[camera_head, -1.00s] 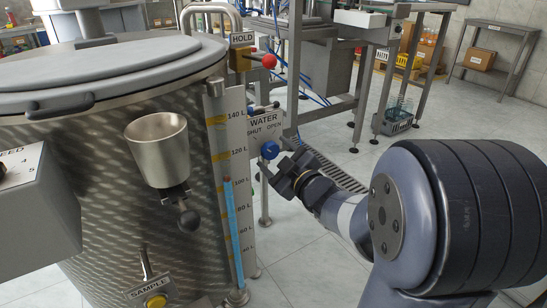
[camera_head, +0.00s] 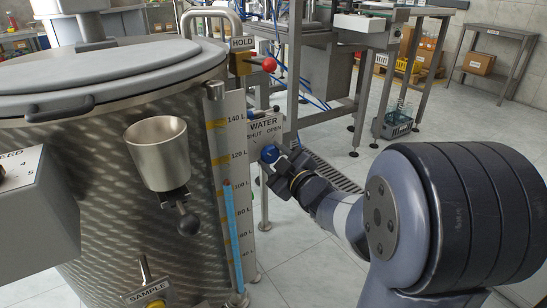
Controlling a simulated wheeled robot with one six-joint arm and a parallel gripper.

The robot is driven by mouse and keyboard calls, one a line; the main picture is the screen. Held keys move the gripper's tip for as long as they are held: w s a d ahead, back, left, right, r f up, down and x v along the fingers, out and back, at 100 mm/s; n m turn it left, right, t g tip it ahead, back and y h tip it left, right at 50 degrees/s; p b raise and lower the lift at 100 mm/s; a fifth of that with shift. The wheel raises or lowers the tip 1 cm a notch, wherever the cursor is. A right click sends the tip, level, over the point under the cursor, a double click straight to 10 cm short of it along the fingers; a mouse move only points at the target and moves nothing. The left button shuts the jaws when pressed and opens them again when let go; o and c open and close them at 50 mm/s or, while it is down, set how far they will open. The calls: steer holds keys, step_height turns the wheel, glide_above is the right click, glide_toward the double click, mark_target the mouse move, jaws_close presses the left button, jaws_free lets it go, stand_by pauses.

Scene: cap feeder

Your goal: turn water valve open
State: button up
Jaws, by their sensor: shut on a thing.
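My gripper (camera_head: 274,160) reaches in from the lower right and is shut on the knob. The gripper's dark jaws hide part of the knob, and which mark it points at cannot be told.
The steel tank (camera_head: 95,190) fills the left, with a level gauge (camera_head: 232,215), a metal cup (camera_head: 158,153) and a sample valve (camera_head: 147,270). A red-knobbed HOLD lever (camera_head: 268,65) sits above the plate. Open tiled floor lies to the right.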

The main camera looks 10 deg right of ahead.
steer(key=shift+r+m, duration=0.1)
steer(key=shift+m, duration=0.3)
steer(key=m+p, duration=0.2)
steer(key=shift+r+m, duration=0.1)
steer(key=shift+m, duration=0.2)
steer(key=m+p, duration=0.3)
steer(key=m, duration=0.2)
steer(key=shift+p, duration=0.3)
steer(key=m+p, duration=0.2)
steer(key=m, duration=0.3)
steer(key=shift+d, duration=0.1)
steer(key=shift+m+p, duration=1.1)
steer(key=shift+m, duration=1.2)
steer(key=shift+f, duration=0.2)
steer(key=o, duration=1)
